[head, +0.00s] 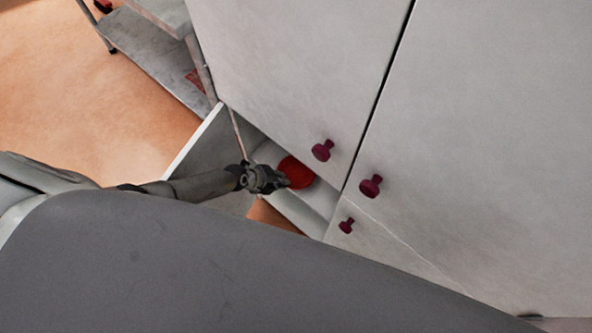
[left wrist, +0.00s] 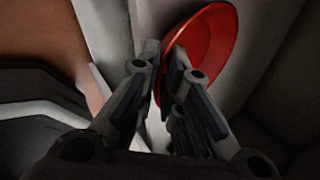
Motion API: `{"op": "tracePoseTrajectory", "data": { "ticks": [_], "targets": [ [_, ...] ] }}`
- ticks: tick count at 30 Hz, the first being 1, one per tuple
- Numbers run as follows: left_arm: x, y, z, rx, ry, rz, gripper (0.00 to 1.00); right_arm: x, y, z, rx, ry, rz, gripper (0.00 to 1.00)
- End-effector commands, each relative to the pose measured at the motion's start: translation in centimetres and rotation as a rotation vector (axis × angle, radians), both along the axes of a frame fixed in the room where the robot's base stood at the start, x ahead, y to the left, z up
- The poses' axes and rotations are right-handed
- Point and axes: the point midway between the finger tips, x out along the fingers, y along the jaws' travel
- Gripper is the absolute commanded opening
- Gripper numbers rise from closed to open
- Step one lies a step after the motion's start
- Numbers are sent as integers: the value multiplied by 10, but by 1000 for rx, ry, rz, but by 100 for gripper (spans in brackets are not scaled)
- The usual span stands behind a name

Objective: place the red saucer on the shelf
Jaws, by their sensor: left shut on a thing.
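The red saucer (head: 297,172) is at an opening below the tall cabinet doors in the head view, partly hidden by my left gripper (head: 270,180). In the left wrist view the saucer (left wrist: 212,48) stands tilted, with its left edge between the fingers of my left gripper (left wrist: 168,75). The gripper is shut on that rim. A pale shelf-like surface (head: 310,215) lies beneath the saucer in the head view. I cannot tell whether the saucer touches it. My right gripper is in neither view.
Tall grey cabinet doors (head: 470,140) with dark red knobs (head: 370,186) stand right of and above the opening. A grey metal rack (head: 160,70) stands at the upper left. Bare orange floor (head: 70,90) is free at the left.

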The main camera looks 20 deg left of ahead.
Motion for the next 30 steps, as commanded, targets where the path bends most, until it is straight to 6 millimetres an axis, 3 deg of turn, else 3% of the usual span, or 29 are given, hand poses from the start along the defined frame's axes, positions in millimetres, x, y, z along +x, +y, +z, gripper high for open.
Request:
{"op": "tracePoseTrajectory", "data": {
  "ticks": [1,6,11,18,22,30],
  "targets": [
    [1,0,-12,0,-2,1,0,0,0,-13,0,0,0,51],
    [31,-11,-7,-2,-5,0,0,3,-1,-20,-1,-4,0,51],
    [41,-15,-6,-1,-2,0,0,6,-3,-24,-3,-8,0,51],
    [80,-29,-9,-2,-6,0,0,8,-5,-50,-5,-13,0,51],
    [76,-28,-18,0,0,0,0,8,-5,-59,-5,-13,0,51],
    [75,-27,-17,0,0,1,0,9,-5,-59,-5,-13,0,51]
  ]
}}
